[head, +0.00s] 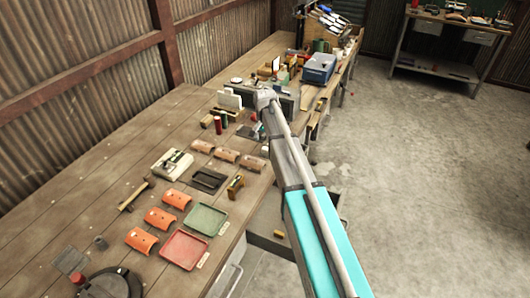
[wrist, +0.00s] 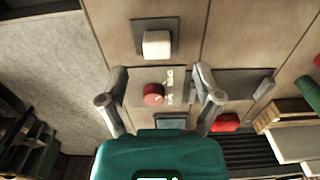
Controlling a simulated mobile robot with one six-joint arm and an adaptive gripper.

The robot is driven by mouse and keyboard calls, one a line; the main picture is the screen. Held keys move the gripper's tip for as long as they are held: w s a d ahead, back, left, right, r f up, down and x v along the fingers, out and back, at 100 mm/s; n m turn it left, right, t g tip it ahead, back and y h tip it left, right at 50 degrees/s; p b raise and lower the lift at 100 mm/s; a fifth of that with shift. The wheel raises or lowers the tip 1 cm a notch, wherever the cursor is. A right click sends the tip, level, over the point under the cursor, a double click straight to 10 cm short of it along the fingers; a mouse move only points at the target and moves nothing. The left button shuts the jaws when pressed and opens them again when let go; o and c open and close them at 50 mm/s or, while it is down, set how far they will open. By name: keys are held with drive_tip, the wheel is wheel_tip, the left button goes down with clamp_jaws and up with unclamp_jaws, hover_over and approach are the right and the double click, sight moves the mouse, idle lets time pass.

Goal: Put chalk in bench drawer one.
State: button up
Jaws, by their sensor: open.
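My gripper (wrist: 160,80) is open in the wrist view, its two grey fingers apart with nothing held between them. A white block (wrist: 156,43) sits on a dark square plate just beyond the fingertips; I cannot tell whether it is the chalk. A red round knob-like piece (wrist: 153,95) lies between the fingers, beside small white lettering. In the head view my arm reaches over the bench's right edge, and its end hides what is beneath it. An open drawer (head: 268,215) shows under the bench's right side; its number is not readable.
The wooden bench (head: 95,190) carries orange curved pieces (head: 160,218), a red tray (head: 184,249), a green tray (head: 206,219) and a hammer (head: 134,196). A blue box (head: 319,69) stands farther back. The concrete floor (head: 420,190) at right is mostly clear.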

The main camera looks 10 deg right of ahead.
sight(266, 148)
drive_tip(key=shift+f, duration=0.15)
drive_tip(key=shift+d+f+b, duration=0.2)
drive_tip(key=shift+f+b, duration=2.25)
drive_tip(key=shift+b, duration=0.2)
clamp_jaws()
drive_tip(key=shift+r, duration=0.2)
wheel_tip(266, 148, up, 2)
drive_tip(key=shift+r+p, duration=0.1)
drive_tip(key=shift+p, duration=1.15)
drive_tip(key=s+r+p, duration=1)
drive_tip(key=s, duration=0.4)
drive_tip(key=shift+r+p, duration=0.2)
drive_tip(key=shift+p, duration=0.1)
